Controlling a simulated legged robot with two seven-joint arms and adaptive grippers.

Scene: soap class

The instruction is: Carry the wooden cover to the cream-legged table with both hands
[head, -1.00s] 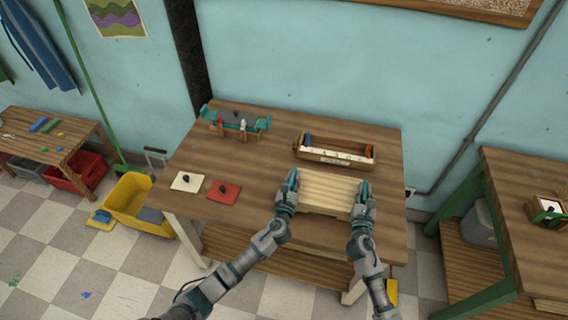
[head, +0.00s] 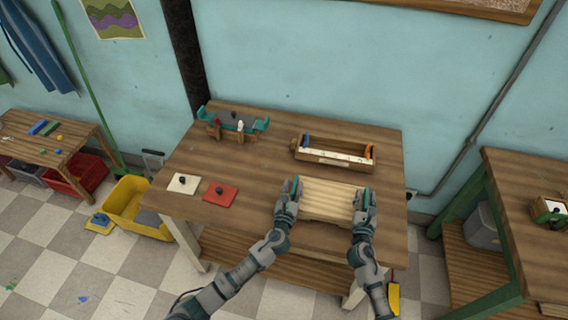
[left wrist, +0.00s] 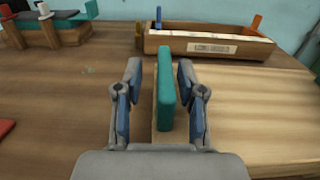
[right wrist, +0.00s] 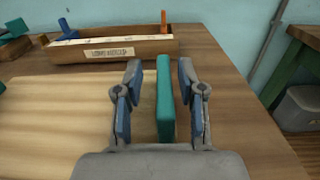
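The wooden cover (head: 332,197) is a pale slatted board with a teal upright handle at each side. It appears to rest on the cream-legged table (head: 240,170), near the front edge. My left gripper (head: 291,187) is at the cover's left handle, which stands between its fingers in the left wrist view (left wrist: 165,95). My right gripper (head: 364,197) is at the right handle, which stands between its fingers in the right wrist view (right wrist: 165,105). Both grippers are open, with a clear gap on the handle's left side. The cover's underside is hidden.
An open wooden box (head: 333,150) stands just behind the cover. A teal-ended rack (head: 233,123) stands at the table's back left. White (head: 183,184) and red (head: 220,194) plates with dark knobs lie left. A green-legged table (head: 520,190) is to the right, across a gap.

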